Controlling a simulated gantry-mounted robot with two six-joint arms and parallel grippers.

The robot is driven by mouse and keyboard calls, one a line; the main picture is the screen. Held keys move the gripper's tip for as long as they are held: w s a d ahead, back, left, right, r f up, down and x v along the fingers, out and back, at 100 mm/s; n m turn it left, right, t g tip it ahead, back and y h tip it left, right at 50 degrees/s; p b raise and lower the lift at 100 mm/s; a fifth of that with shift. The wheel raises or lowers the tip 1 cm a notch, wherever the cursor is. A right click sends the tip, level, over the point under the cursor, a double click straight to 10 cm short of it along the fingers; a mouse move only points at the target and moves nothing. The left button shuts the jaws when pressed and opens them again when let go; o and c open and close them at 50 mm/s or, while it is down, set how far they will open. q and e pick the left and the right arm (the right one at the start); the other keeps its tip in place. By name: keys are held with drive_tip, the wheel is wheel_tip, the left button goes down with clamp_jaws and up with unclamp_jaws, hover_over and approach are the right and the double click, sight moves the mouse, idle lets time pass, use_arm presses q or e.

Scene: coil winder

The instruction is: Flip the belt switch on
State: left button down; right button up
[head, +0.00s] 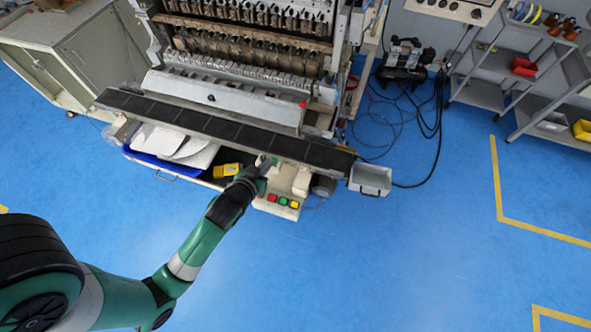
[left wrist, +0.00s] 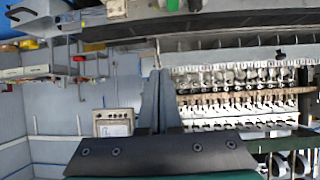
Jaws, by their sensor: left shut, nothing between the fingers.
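My left gripper (head: 267,163) reaches in from the lower left in the head view. Its fingers are together and empty, just below the front edge of the black conveyor belt (head: 220,128). In the left wrist view the shut fingers (left wrist: 157,85) point up in the picture, with a dark strip across the top. A pale control box (head: 287,184) sits beside the gripper, with red, green and yellow buttons (head: 283,201) on its front. I cannot make out the belt switch itself; the gripper may cover it. Contact between fingertips and box cannot be told. My right gripper is not in view.
The coil winder (head: 250,50) stands behind the belt. A blue tray (head: 152,163) with white sheets and a yellow item (head: 227,170) lie left of the gripper. A grey bin (head: 370,179) hangs at the belt's right end. The blue floor in front is clear.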

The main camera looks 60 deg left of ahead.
use_arm(q)
drive_tip(key=shift+n+g, duration=0.3)
drive_tip(key=s+f, duration=0.1)
drive_tip(key=s+a+f, duration=0.1)
drive_tip(key=shift+s+a+f, duration=0.1)
drive_tip(key=shift+s+f, duration=0.2)
drive_tip(key=shift+s, duration=0.1)
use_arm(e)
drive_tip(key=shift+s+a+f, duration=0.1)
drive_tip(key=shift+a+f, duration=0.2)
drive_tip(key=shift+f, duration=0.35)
use_arm(q)
drive_tip(key=b+x, duration=0.2)
drive_tip(key=x, duration=0.8)
drive_tip(key=shift+w+a+f+b, duration=0.1)
drive_tip(key=shift+w+f+b, duration=0.1)
drive_tip(key=shift+b, duration=0.1)
drive_tip(key=shift+w+a+f+b, duration=0.1)
drive_tip(key=shift+f+b, duration=0.15)
drive_tip(key=shift+f, duration=0.65)
drive_tip(key=shift+w+a+f+b, duration=0.1)
drive_tip(key=shift+f+b, duration=0.15)
drive_tip(key=shift+f, duration=0.6)
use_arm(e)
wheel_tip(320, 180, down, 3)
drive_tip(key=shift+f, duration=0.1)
